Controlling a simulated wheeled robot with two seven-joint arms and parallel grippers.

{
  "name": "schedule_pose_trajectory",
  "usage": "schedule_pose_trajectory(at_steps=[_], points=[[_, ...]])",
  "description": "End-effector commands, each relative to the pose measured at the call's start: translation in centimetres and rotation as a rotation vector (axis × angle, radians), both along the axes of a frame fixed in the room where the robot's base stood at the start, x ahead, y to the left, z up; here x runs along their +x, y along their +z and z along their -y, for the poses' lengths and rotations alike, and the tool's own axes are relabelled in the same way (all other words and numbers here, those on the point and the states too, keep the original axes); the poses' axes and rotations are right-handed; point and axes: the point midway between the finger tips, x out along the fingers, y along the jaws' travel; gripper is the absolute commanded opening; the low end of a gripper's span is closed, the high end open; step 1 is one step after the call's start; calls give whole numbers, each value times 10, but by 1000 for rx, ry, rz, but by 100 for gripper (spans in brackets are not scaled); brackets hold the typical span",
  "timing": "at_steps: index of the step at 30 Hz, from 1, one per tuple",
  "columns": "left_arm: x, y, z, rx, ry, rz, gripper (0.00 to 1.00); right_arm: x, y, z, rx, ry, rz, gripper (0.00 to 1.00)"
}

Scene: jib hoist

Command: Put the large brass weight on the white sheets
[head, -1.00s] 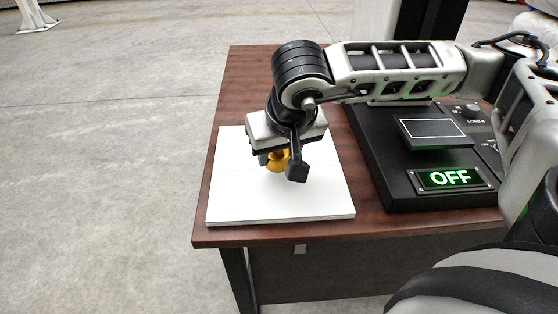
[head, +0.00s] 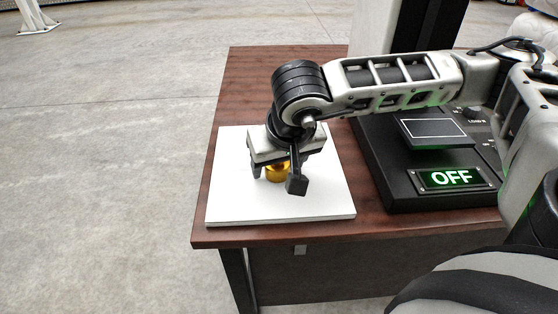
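The brass weight (head: 277,173) stands on the stack of white sheets (head: 235,200), near its middle, in the head view. My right gripper (head: 276,178) points down over it, with one finger on each side. A gap shows between the left finger and the brass, so the gripper looks open around the weight. The gripper body hides the top of the weight, and the right finger hides part of its side. My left gripper is not in view.
The sheets lie on a brown wooden table (head: 240,85) near its front left corner. A black device with a small plate (head: 435,132) and a lit OFF display (head: 451,178) stands to the right. Bare sheet surface surrounds the weight. Concrete floor lies left of the table.

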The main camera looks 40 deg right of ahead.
Motion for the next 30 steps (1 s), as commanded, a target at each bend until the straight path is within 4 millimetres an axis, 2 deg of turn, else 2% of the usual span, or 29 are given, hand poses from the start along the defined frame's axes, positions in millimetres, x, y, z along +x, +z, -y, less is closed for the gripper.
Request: schedule_pose_trajectory(at_steps=[7,15,21,25,30], points=[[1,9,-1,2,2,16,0,-3,13,-1,0,0,2,64],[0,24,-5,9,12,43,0,-24,67,-7,1,2,4,64],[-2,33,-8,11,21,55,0,-38,100,-11,0,2,4,64],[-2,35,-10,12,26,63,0,-42,110,-12,0,1,3,64],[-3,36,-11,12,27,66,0,-45,114,-12,-1,2,1,64]])
